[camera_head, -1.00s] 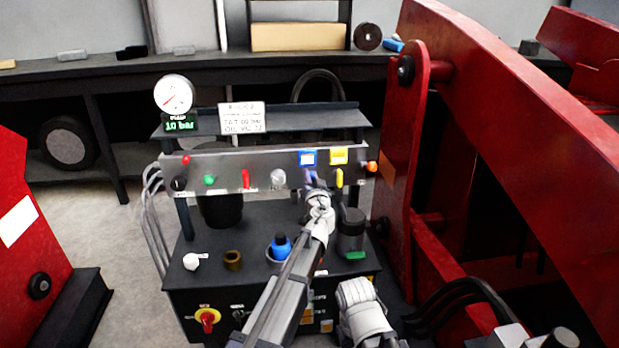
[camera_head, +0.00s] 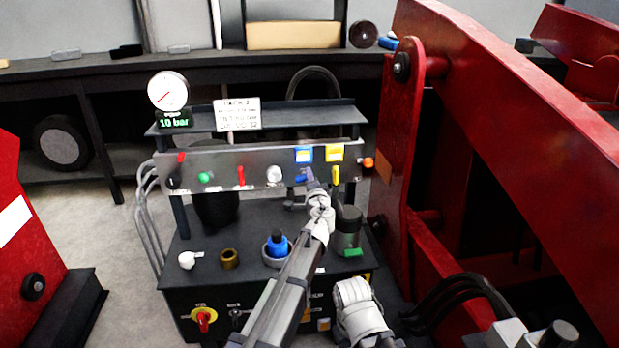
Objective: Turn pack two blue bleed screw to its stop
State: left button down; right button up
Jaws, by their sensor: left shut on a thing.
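The blue bleed screw (camera_head: 300,179) is on the grey front panel, below a blue-framed label (camera_head: 303,154). It shows as a small blue handle pointing left and is partly hidden by my gripper. My left gripper (camera_head: 312,183) reaches up from the bottom middle with its tips at the screw. It is shut on it, though the contact is small and partly hidden by the wrist. The sign (camera_head: 237,114) above the panel reads pack 2.
A yellow lever (camera_head: 336,175) and an orange knob (camera_head: 367,162) sit close right of my gripper. A red lever (camera_head: 241,175) and silver knob (camera_head: 274,174) are left. A gauge display (camera_head: 174,118) reads 10 bar. A red frame (camera_head: 400,130) stands close right.

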pick_arm(q)
jog(key=shift+f+m, duration=0.2)
jog(key=shift+m, duration=1)
jog(key=c, duration=0.8)
grip_release()
jog(key=shift+s, duration=0.15)
jog(key=v, duration=0.7)
jog(key=shift+s+d, duration=0.15)
jog(key=shift+s, duration=0.15)
